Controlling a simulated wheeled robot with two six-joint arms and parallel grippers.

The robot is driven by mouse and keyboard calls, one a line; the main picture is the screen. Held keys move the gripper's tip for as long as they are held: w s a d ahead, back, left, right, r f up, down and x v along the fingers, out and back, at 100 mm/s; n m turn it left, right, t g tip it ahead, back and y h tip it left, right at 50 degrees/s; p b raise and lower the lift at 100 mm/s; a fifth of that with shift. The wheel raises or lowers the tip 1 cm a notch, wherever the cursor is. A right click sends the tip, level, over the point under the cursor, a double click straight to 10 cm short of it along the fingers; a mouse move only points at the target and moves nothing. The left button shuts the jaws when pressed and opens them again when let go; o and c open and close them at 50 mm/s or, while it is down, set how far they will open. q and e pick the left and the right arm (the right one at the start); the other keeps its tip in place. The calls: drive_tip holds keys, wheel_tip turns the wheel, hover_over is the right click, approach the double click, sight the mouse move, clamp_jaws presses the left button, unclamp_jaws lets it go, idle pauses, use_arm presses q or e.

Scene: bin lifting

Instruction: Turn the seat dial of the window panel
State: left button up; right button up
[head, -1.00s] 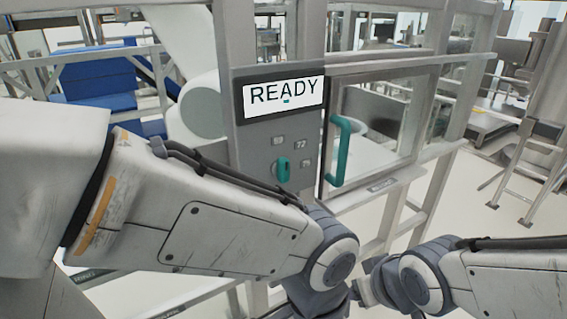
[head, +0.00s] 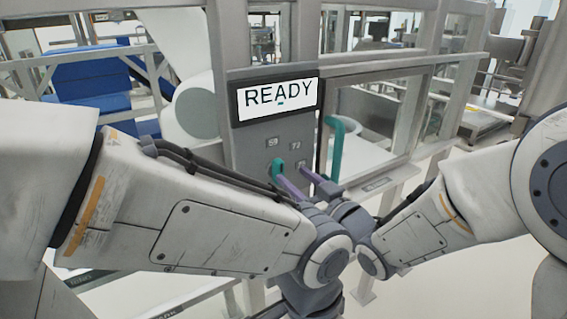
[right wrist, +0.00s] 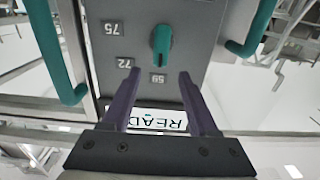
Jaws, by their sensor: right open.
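The grey panel (head: 246,147) stands upright on a frame post, with a white READY display (head: 278,97) at its top. The teal dial (head: 277,168) sits below the display, its long side roughly vertical; it also shows in the right wrist view (right wrist: 162,45). Small labels reading 75, 72 and what looks like 59 surround it. My right gripper (head: 292,173) is open, its purple fingers in front of the panel. In the right wrist view the fingertips (right wrist: 160,73) lie either side of the dial's line, apart from it. My left arm crosses the front; its gripper is out of view.
A teal handle (head: 336,150) stands just right of the panel on the window frame; it shows at left in the right wrist view (right wrist: 60,55). Another teal handle (right wrist: 250,32) is at that view's right. A blue machine (head: 98,82) stands behind railings at left.

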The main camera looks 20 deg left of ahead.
sight(281, 166)
drive_tip(key=p+x, duration=0.1)
drive_tip(key=x, duration=0.4)
drive_tip(key=shift+w+a, duration=0.25)
drive_tip(key=shift+a, duration=0.05)
clamp_jaws()
